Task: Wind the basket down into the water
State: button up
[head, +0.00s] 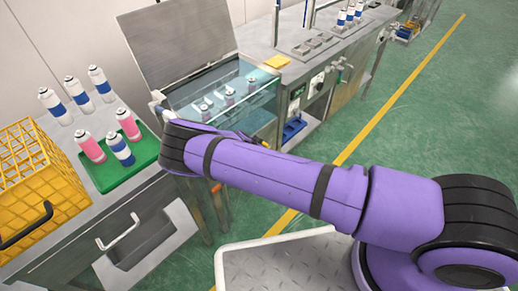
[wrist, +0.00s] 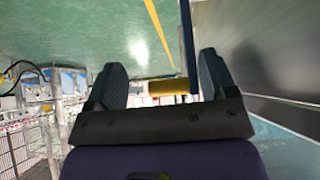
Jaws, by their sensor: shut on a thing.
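The glass-walled water tank (head: 262,108) stands at the upper middle of the head view, its grey lid (head: 178,40) raised. Several white-topped cans (head: 229,96) stand inside it. The basket under them is hard to make out, and I cannot tell how deep they sit in the water. In the wrist view, my gripper (wrist: 160,80) is shut on a yellow crank handle (wrist: 173,88), which joins a blue crank arm (wrist: 188,40). The tank's side and bluish water (wrist: 285,148) show at the right.
A bench at left holds a yellow wire crate (head: 35,165), a green tray (head: 112,170) with pink and blue cans, and several blue-and-white cans (head: 76,90). Another machine bench (head: 320,65) stands right of the tank, with a yellow pad (head: 277,61). Green floor at right is open.

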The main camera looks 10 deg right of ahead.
jog(key=shift+w+r, duration=0.15)
dwell(0.4)
jog(key=shift+a, duration=0.1)
jog(key=v, duration=1)
jog(key=shift+s+r, duration=0.2)
jog(key=shift+r, duration=0.1)
jog(key=shift+a, duration=0.15)
